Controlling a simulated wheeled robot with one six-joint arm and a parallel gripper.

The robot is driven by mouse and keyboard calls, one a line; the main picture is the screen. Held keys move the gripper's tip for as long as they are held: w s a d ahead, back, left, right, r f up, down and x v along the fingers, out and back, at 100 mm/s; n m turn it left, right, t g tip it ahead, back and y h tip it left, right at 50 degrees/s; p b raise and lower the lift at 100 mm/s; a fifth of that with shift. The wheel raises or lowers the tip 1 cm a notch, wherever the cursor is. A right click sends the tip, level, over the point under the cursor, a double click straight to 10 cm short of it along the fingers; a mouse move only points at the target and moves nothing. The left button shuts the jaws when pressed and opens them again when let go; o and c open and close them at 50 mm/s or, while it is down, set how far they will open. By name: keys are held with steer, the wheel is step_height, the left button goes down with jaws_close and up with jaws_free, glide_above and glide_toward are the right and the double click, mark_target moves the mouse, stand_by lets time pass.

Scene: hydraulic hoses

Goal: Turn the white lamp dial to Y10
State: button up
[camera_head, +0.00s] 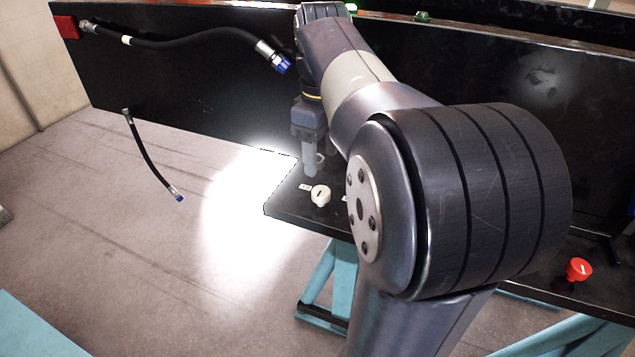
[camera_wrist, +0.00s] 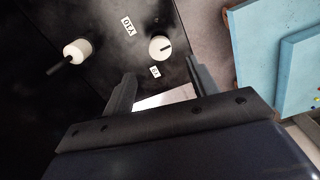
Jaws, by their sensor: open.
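The white dial (camera_head: 320,195) sits on the black bench top near its left corner, a dark pointer mark across its face. In the wrist view the dial (camera_wrist: 158,48) lies just beyond the fingertips, its mark slanting up to the right. A label reading Y10 (camera_wrist: 128,27) is up and left of it; a smaller label (camera_wrist: 155,71), too small to read surely, is below it. My gripper (camera_head: 310,172) points down above the bench behind the dial in the head view. In the wrist view my gripper (camera_wrist: 160,69) is open and empty, apart from the dial.
A second white knob (camera_wrist: 77,50) with a black stick is left of the dial in the wrist view. A red knob (camera_head: 578,269) is at the right. Black hoses (camera_head: 180,42) hang at the left. A bright light patch (camera_head: 245,220) lies on open floor.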

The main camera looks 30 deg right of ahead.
mark_target(321, 191)
step_height(321, 191, down, 8)
steer(key=shift+f+b, duration=0.1)
steer(key=shift+b, duration=0.3)
steer(key=c, duration=1)
